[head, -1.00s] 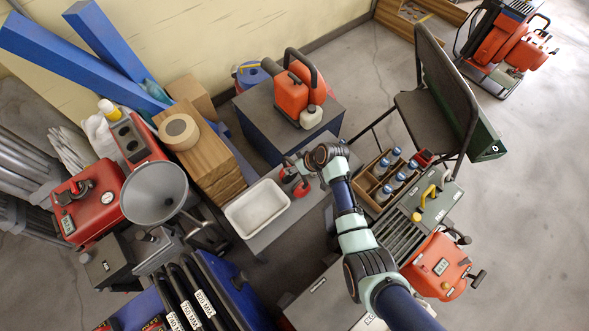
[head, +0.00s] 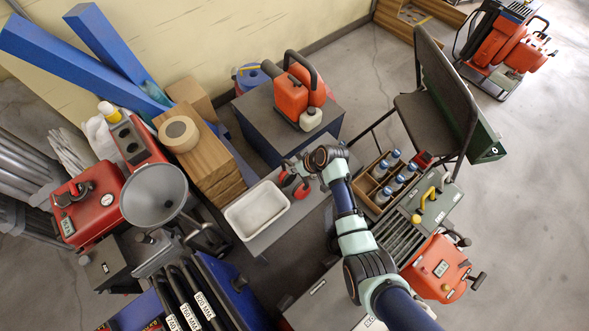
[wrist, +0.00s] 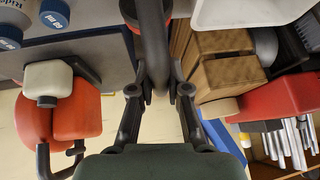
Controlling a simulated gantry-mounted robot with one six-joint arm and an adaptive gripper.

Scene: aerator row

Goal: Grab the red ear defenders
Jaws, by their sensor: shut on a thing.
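The red ear defenders (head: 302,190) have red cups and a dark headband, and they are at my gripper (head: 297,166) over the grey bench top, just right of the white tray. In the wrist view my gripper (wrist: 160,82) has its two fingers closed on the dark headband (wrist: 155,42), which runs between the fingertips. Slivers of the red cups show at the top of that view. The fingers partly hide the band in the head view. I cannot tell how far the cups are above the bench.
A white tray (head: 256,209) sits close on the left. An orange canister (head: 292,96) stands on a dark block behind. A wooden crate of bottles (head: 379,181) is right of my arm. Wooden blocks (head: 203,160) and a metal funnel (head: 154,194) are further left.

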